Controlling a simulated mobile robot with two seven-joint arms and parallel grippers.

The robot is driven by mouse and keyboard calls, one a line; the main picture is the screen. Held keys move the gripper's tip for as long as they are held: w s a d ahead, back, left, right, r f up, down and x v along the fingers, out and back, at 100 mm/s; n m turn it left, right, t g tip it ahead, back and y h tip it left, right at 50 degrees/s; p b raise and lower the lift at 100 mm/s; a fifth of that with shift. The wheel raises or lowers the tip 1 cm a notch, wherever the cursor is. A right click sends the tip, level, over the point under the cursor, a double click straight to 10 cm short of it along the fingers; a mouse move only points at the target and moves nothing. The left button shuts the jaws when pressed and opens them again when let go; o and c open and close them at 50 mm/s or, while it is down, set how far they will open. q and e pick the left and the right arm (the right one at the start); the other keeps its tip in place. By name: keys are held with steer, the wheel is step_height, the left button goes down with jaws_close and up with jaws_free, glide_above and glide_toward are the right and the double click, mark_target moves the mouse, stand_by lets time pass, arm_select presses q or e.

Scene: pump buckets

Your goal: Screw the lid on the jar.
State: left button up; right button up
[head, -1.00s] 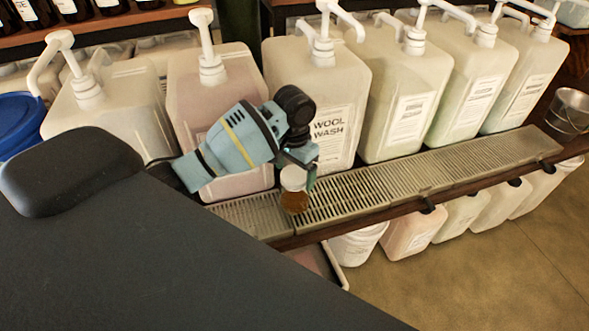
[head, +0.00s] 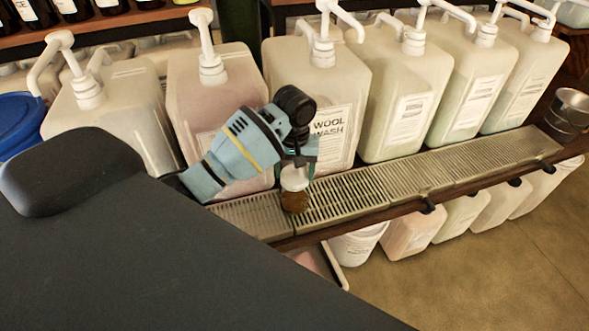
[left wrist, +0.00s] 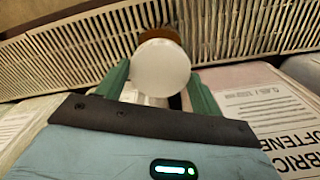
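A small jar (head: 294,202) with amber-brown contents stands on the metal drip grate. A white lid (head: 293,179) sits at its mouth; how tightly it is seated cannot be told. My left gripper (head: 298,170) is over the jar from behind. In the left wrist view the lid (left wrist: 160,68) is a round white disc, with the brown jar (left wrist: 160,32) partly hidden beyond it. The green fingers of my left gripper (left wrist: 158,76) lie close against both sides of the lid. My right gripper is not in view.
Large pump buckets (head: 404,100) stand in a row behind the grate (head: 400,182), close to my left arm. A metal pail (head: 568,110) is at the far right. More containers (head: 412,232) are below the shelf. The grate right of the jar is clear.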

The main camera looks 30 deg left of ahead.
arm_select(q)
steer(key=c, duration=0.4)
steer(key=shift+o, duration=0.2)
steer(key=m, duration=1.4)
steer(key=shift+m, duration=0.4)
